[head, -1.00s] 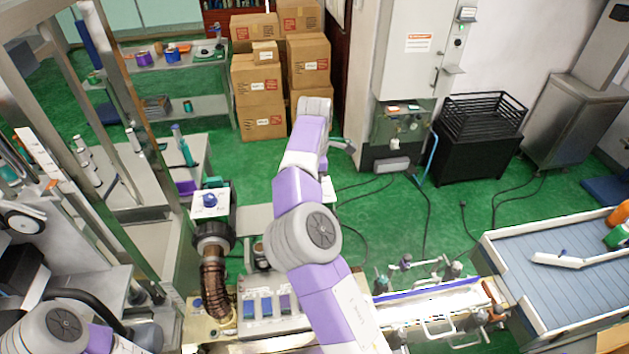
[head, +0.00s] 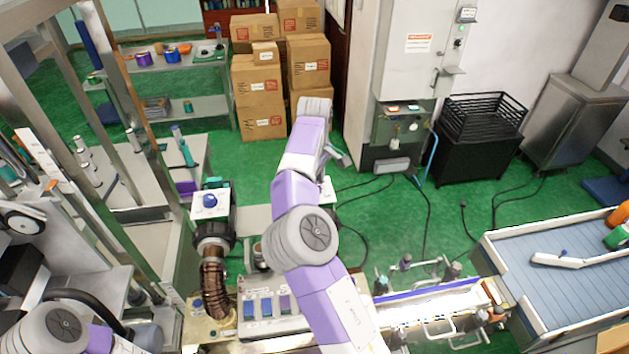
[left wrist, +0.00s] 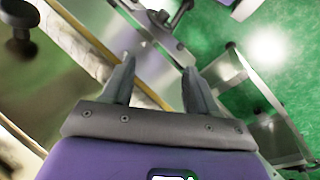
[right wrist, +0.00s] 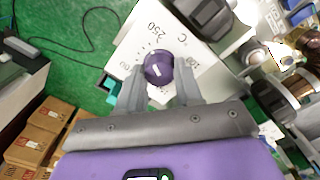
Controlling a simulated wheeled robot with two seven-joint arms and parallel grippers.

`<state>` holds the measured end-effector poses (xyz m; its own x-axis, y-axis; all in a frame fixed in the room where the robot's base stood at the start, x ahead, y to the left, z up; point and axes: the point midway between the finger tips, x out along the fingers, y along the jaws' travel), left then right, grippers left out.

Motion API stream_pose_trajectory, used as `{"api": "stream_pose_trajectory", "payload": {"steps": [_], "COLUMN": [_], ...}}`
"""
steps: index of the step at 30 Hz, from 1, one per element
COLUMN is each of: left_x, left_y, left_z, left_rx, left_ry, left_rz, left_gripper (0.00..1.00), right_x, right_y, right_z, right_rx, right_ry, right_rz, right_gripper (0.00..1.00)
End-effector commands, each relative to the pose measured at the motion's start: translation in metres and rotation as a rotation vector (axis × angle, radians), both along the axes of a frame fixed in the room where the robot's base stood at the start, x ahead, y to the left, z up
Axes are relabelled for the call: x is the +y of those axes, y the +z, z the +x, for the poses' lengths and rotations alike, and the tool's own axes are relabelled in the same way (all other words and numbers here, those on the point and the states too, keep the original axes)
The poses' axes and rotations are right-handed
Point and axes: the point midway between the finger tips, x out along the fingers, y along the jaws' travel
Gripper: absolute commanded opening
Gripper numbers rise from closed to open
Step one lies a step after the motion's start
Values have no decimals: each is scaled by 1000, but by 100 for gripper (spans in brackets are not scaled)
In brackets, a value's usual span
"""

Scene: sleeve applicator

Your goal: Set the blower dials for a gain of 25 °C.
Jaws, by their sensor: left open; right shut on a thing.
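In the right wrist view a purple-blue round dial (right wrist: 158,65) with a pale pointer mark sits on a white panel (right wrist: 140,42) printed with a scale. "250" is readable on it; the setting is not. My right gripper (right wrist: 159,82) is shut on this dial, one finger each side. A blue dial (head: 210,200) stands on another white panel (head: 209,208) at the left. My left gripper (left wrist: 157,85) is open and empty.
A ribbed brown hose (head: 213,283) runs below the left panel. A bench unit with blue and purple blocks (head: 265,306) is at the front. Cardboard boxes (head: 258,95) stand behind. Cables lie on the green floor (head: 390,215). A conveyor (head: 575,285) is at right.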

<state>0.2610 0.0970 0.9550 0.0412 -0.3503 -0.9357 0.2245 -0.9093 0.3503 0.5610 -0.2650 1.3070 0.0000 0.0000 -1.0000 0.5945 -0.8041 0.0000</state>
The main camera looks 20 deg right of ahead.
Motion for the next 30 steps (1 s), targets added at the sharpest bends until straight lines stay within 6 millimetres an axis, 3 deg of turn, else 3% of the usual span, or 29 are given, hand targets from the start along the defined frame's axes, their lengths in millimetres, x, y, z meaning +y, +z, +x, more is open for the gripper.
{"api": "stream_pose_trajectory", "payload": {"steps": [14,15,20,30], "left_x": [0,0,0,0], "left_y": [0,0,0,0], "left_z": [0,0,0,0], "left_rx": [0,0,0,0], "left_ry": [0,0,0,0], "left_rz": [0,0,0,0], "left_gripper": [59,59,59,59], "right_x": [0,0,0,0], "right_y": [0,0,0,3], "right_z": [0,0,0,0], "right_rx": [0,0,0,-1], "right_ry": [-16,-15,-15,-14], "right_rz": [0,0,0,1], "right_gripper": [5,37,61,61]}}
